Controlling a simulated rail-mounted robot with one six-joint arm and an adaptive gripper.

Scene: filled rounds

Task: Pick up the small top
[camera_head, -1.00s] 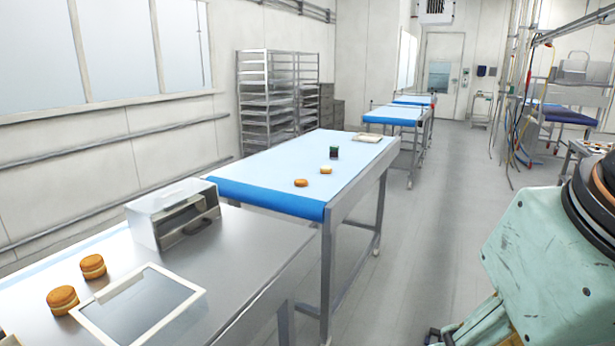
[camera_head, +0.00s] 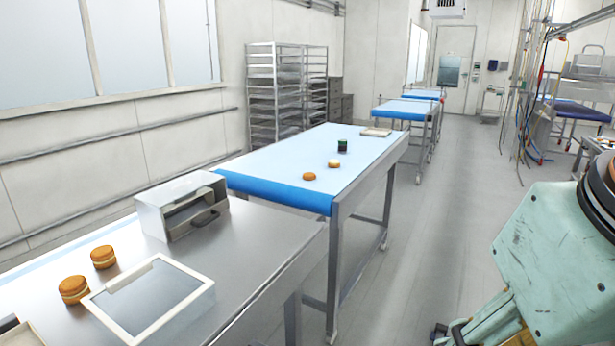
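On the blue-topped table (camera_head: 270,172) lies a flat orange-brown round piece (camera_head: 309,176) near the front edge. A smaller round piece (camera_head: 334,163) with a pale upper face lies just behind and right of it. I cannot tell for sure which of them is the small top. On the steel table in front, two filled rounds, one at the back (camera_head: 103,257) and one nearer (camera_head: 74,289), show brown tops and bottoms with a pale filling layer.
A dark green-black container (camera_head: 342,146) and a shallow tray (camera_head: 376,132) stand farther back on the blue-topped table. A clear-sided metal box (camera_head: 182,206) and a pale-framed panel (camera_head: 148,296) are on the steel table (camera_head: 262,250).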

